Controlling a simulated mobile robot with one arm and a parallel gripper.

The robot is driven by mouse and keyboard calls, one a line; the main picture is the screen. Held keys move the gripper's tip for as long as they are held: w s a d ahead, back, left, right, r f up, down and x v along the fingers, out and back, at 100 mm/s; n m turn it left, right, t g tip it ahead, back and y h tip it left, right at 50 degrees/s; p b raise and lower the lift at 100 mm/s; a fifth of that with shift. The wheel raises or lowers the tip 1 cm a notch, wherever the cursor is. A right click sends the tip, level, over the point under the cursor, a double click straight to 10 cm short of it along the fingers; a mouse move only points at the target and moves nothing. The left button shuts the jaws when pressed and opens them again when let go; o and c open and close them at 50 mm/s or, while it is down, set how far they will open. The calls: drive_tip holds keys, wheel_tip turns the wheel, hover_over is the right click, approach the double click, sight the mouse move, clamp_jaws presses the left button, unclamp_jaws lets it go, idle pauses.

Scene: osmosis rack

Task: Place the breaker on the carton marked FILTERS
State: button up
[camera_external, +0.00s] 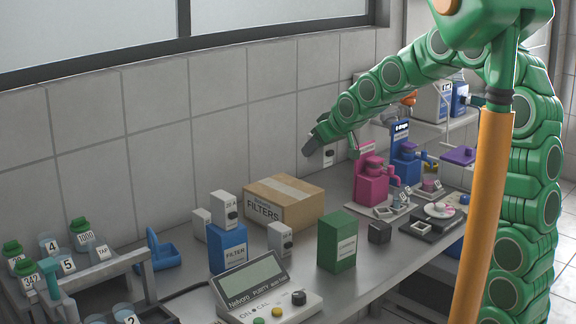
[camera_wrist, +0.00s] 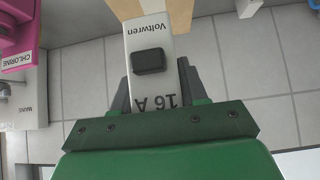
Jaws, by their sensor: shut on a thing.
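My gripper (camera_external: 316,138) is shut on a white breaker (camera_wrist: 149,35) marked Voltwren 16 A, with a black switch on its face. In the wrist view the dark fingers (camera_wrist: 156,75) grip its two sides. In the external view the held breaker (camera_external: 329,155) shows small, just below the fingers and in front of the tiled wall. The brown carton marked FILTERS (camera_external: 296,213) stands closed on the bench, lower and to the left of my gripper. Its top looks bare. A tan surface at the top of the wrist view is probably this carton (camera_wrist: 195,8).
A white breaker (camera_external: 225,207) stands on the blue filter box (camera_external: 228,250); other white breakers stand nearby. A green box (camera_external: 337,241) and a black cube (camera_external: 380,232) stand right of the carton. Pink (camera_external: 371,184) and blue (camera_external: 405,165) dosing units stand farther right.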

drive_tip(key=shift+s+a+r, duration=0.1)
drive_tip(key=shift+a+r, duration=0.55)
drive_tip(key=shift+a, duration=0.3)
hover_over(279, 186)
drive_tip(key=f, duration=0.9)
drive_tip(key=shift+s+d+f, duration=0.1)
drive_tip(key=shift+s, duration=0.2)
drive_tip(key=shift+w+f, duration=0.2)
drive_tip(key=shift+f, duration=1.65)
drive_tip(key=shift+f, duration=0.1)
drive_tip(key=o, duration=1.1)
